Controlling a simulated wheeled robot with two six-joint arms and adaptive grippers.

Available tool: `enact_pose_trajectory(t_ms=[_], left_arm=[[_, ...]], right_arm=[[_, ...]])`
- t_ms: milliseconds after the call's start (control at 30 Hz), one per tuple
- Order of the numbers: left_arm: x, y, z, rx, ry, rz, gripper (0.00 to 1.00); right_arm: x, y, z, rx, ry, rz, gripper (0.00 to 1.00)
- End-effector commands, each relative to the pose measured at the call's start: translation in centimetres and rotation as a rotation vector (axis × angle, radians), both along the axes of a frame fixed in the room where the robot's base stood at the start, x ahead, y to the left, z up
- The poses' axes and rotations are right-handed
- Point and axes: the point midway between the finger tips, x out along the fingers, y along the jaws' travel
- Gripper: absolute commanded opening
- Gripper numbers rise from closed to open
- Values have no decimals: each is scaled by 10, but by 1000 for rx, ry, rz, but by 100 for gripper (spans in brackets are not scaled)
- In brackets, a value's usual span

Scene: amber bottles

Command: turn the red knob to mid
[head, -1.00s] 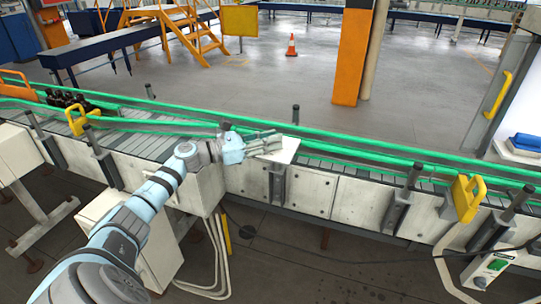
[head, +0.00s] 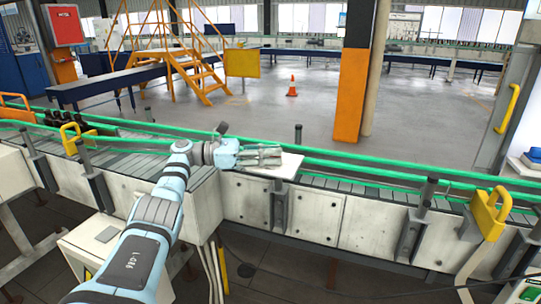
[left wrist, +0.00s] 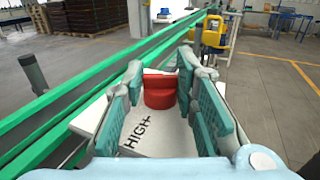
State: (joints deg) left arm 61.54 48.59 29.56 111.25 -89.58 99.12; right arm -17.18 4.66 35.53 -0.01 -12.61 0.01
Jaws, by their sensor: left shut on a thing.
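The red knob (left wrist: 159,92) sits on a white panel (left wrist: 160,138) in the left wrist view, with the black word HIGH (left wrist: 138,131) printed on the near left part of the panel. My left gripper (left wrist: 161,80) has its two teal-padded fingers on either side of the knob and is shut on it. In the head view my left gripper (head: 264,157) lies over the white panel (head: 289,167) at the conveyor's near edge. The knob cannot be made out there. Other markings on the panel are not visible. My right gripper is not in view.
The conveyor (head: 330,184) with green rails runs across behind the panel. Dark bottles (head: 50,121) stand on it at the far left. Yellow handle-shaped fittings (head: 489,215) and upright posts line its near side. The floor beyond is open around an orange cone (head: 292,86).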

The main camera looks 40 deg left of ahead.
Motion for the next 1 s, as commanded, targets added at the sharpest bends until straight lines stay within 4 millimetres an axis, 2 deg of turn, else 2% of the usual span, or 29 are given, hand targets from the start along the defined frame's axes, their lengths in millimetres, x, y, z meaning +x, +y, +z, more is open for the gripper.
enact_pose_trajectory(t_ms=[67,100,233,567,667,900,1000], left_arm=[[0,0,-3,2,7,-2,0],[0,-1,-3,2,7,-2,28],[0,-1,-3,2,6,-2,47],[0,-1,2,1,2,-2,47],[0,0,17,2,-1,-1,47],[0,0,78,1,-2,-1,47],[0,0,93,1,1,-2,47]], right_arm=[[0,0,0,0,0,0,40],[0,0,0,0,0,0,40],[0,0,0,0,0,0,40],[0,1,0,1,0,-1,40],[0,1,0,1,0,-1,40],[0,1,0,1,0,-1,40],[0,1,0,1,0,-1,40]])
